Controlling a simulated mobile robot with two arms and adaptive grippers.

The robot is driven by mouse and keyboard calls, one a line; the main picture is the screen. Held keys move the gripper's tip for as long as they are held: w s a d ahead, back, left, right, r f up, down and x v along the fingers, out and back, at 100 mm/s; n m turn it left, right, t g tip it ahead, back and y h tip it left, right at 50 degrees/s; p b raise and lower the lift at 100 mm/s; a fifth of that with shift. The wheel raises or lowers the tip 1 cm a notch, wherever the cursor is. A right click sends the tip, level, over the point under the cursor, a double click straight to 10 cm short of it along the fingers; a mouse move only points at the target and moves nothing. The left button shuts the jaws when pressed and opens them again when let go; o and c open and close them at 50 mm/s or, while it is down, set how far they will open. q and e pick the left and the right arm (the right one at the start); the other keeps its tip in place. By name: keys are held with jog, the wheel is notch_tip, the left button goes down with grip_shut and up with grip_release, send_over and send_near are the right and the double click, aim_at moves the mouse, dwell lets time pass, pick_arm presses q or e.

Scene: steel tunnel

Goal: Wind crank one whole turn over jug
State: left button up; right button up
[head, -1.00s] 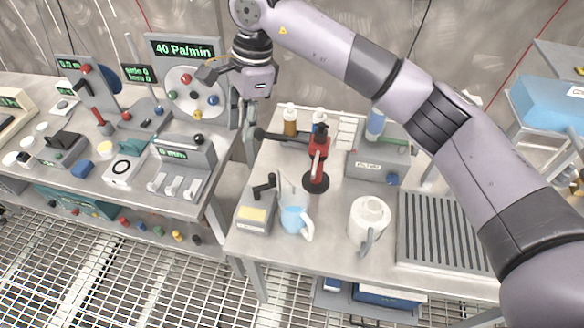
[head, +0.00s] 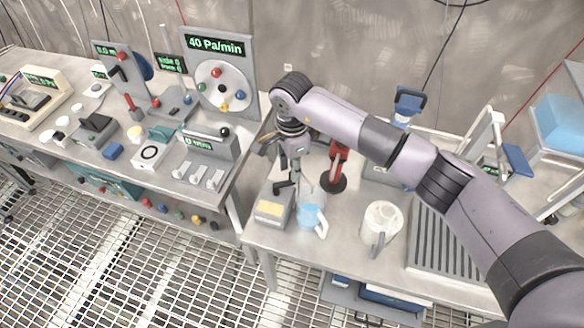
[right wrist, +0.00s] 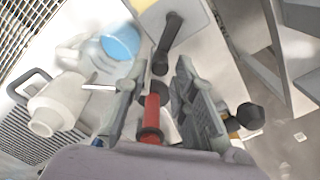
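The clear jug (head: 312,216) with blue liquid stands at the front of the right table and also shows in the right wrist view (right wrist: 120,42). Just behind it is a red stand (head: 337,165), partly hidden by my right arm. A red shaft with a black collar (right wrist: 152,115) lies between the fingers in the right wrist view. A black knob (right wrist: 250,116) shows beyond the right-hand finger; I cannot tell whether it belongs to the crank. My right gripper (head: 296,172) points down, left of the red stand, fingers apart. My left gripper is out of view.
A grey box with a yellow top (head: 270,210) and black handle stands left of the jug. A white pitcher (head: 381,226) and a ribbed grey tray (head: 440,245) are to the right. The left bench holds several instruments, including a small display (head: 208,143).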

aim_at(284, 184)
jog(key=shift+f, duration=1.5)
jog(key=shift+c, duration=0.2)
grip_shut()
